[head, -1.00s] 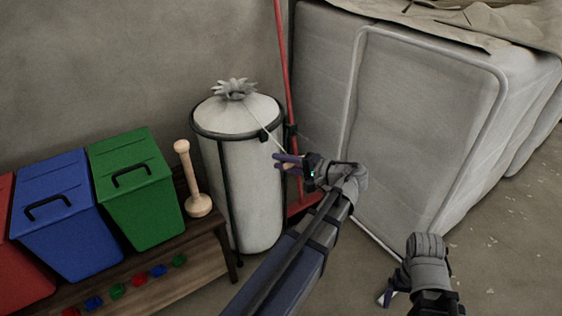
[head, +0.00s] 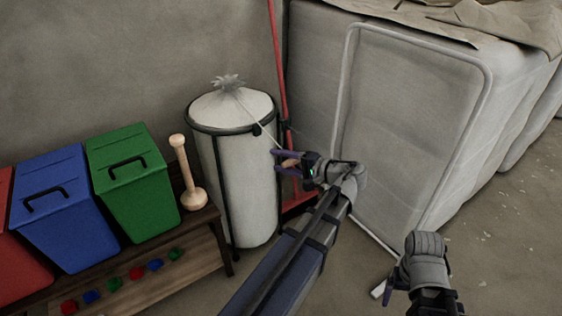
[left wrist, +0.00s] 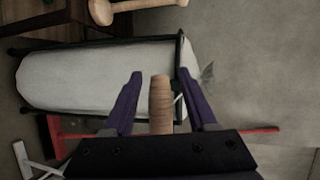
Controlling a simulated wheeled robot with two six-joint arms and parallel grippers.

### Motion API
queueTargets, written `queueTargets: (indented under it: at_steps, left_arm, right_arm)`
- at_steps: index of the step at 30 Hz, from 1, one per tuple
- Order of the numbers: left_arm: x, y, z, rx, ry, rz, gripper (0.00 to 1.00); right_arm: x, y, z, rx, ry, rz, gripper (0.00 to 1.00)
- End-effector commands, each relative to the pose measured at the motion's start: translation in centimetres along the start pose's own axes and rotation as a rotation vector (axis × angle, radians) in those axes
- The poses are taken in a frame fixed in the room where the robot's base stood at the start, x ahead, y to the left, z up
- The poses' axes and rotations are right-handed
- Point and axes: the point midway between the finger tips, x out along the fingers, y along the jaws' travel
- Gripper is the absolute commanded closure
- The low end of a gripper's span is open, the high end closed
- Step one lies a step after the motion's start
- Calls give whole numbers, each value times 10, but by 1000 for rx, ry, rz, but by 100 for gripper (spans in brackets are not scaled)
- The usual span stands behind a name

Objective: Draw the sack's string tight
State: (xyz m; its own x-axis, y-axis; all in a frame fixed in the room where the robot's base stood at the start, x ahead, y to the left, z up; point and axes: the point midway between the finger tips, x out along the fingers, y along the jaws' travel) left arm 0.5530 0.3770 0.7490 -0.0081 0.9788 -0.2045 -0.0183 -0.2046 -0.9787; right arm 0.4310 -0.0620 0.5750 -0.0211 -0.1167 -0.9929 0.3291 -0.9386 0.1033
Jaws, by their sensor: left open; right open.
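The pale sack (head: 238,190) stands upright in a dark-framed stand, its top gathered into a cone with a small frilled neck (head: 228,82). A thin light string (head: 260,127) runs straight from the neck down to the right, to a wooden toggle (head: 291,163). My left gripper (head: 278,160) is open right of the sack, with the toggle between its purple fingers. In the left wrist view the toggle (left wrist: 160,103) stands between the spread fingers (left wrist: 160,76), with gaps on both sides. My right gripper (head: 388,281) is open at the lower right, away from the sack; its fingers are partly hidden.
Green (head: 130,190), blue (head: 55,215) and red (head: 15,250) bins and a wooden pestle-like tool (head: 186,175) stand on a wooden bench at left. A red pole (head: 277,60) leans behind the sack. Large pale wrapped blocks (head: 410,130) fill the right side.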

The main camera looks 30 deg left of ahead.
Motion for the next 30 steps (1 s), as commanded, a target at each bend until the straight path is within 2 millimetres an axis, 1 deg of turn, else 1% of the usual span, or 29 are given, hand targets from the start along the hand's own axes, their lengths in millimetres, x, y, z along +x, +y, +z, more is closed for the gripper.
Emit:
queueTargets:
  at_steps: [2,5,12,15,18,22,30]
  left_arm:
    - [-2,0,0,0,0,0,42]
    - [-11,-1,-1,1,2,0,42]
    - [-50,-1,-1,1,4,0,42]
    - [-64,-1,-1,0,3,0,42]
    - [-73,-1,-1,0,1,0,42]
    - [-78,0,0,0,1,0,42]
    - [-78,0,0,0,0,0,42]
  right_arm:
    - [-1,0,0,0,0,0,11]
    - [-3,0,0,0,0,0,11]
    - [-12,1,1,1,0,-2,11]
    - [-14,1,1,1,0,-2,11]
    - [-15,1,1,1,0,-3,11]
    - [-16,1,1,1,0,-3,11]
    - [-16,1,1,1,0,-3,11]
